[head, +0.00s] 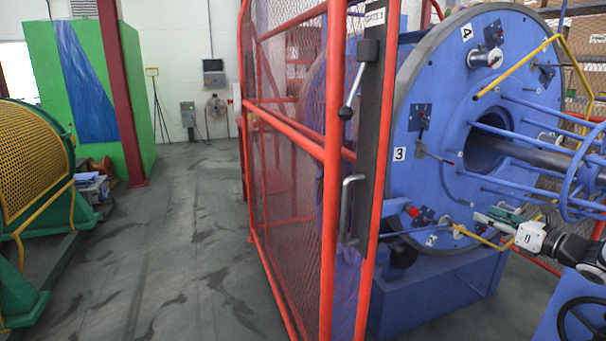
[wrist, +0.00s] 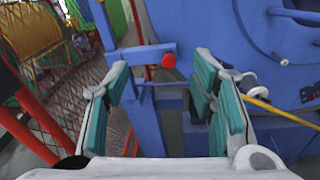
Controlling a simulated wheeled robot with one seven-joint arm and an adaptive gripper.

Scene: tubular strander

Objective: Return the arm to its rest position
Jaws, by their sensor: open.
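My gripper (head: 486,217) shows at the right of the head view, in front of the lower part of the blue strander disc (head: 430,180). Its fingers reach left from a white body, and my dark arm runs off to the right edge. In the wrist view my gripper (wrist: 160,82) has its two teal-padded fingers wide apart, with nothing held between them. A red knob (wrist: 168,60) on a blue bracket shows in the gap beyond the fingertips. I cannot tell how far it is from them. A yellow bar (wrist: 280,111) passes right of the right finger.
A red mesh guard (head: 295,130) with a lever handle (head: 352,92) stands left of the disc. Blue rods and a ring (head: 565,190) are close above my arm. A black handwheel (head: 582,318) is below it. The grey floor (head: 190,240) left of the guard is clear.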

